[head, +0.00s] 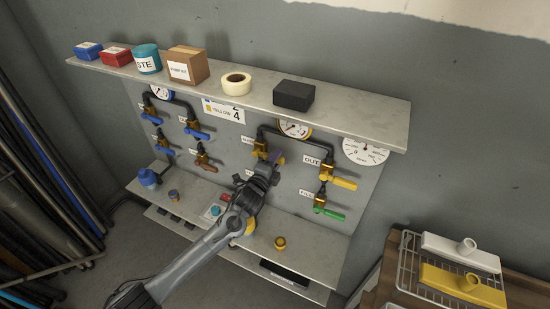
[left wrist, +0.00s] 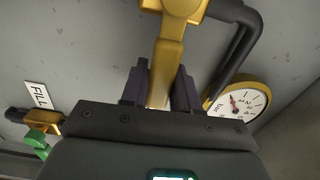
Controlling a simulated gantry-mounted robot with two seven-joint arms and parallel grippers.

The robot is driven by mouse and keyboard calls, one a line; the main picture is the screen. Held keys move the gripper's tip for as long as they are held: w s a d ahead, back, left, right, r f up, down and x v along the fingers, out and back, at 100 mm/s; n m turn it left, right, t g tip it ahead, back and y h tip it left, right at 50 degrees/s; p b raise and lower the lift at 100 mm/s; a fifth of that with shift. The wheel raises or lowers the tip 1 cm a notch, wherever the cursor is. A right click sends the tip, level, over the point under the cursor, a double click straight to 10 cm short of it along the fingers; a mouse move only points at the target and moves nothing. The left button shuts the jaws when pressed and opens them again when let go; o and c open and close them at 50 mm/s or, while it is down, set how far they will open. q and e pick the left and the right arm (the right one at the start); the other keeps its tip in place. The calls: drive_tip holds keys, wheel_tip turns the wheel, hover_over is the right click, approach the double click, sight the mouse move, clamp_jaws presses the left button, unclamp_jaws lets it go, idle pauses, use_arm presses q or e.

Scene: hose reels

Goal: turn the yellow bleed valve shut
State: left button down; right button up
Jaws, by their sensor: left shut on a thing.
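My left gripper (head: 270,163) reaches the upper-left valve (head: 260,148) of the right-hand valve group on the wall panel. In the left wrist view its dark fingers (left wrist: 160,92) are on either side of a yellow handle (left wrist: 165,58), shut on it. The handle runs straight from the brass-coloured valve body (left wrist: 178,8) down between the fingers. The label by this valve is too small and partly covered to read. My arm hides the panel below it. My right gripper is not in view.
Close by are a yellow-rimmed gauge (head: 295,128), a yellow OUT handle (head: 343,183) and a green handle (head: 330,212), labelled FILL in the wrist view. A shelf (head: 365,122) with boxes and tape overhangs the panel. A lower ledge (head: 310,248) holds small parts.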

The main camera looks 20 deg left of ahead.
use_arm(q)
drive_tip(key=shift+f+m, duration=0.35)
drive_tip(key=shift+m, duration=0.05)
drive_tip(key=c, duration=0.9)
unclamp_jaws()
drive_tip(key=shift+s, duration=0.1)
drive_tip(key=shift+s+a, duration=0.2)
drive_tip(key=shift+s, duration=1.55)
drive_tip(key=shift+s+a, duration=0.15)
drive_tip(key=shift+s, duration=1.65)
drive_tip(key=shift+s+a, duration=0.2)
drive_tip(key=shift+s, duration=1.55)
drive_tip(key=shift+r, duration=0.1)
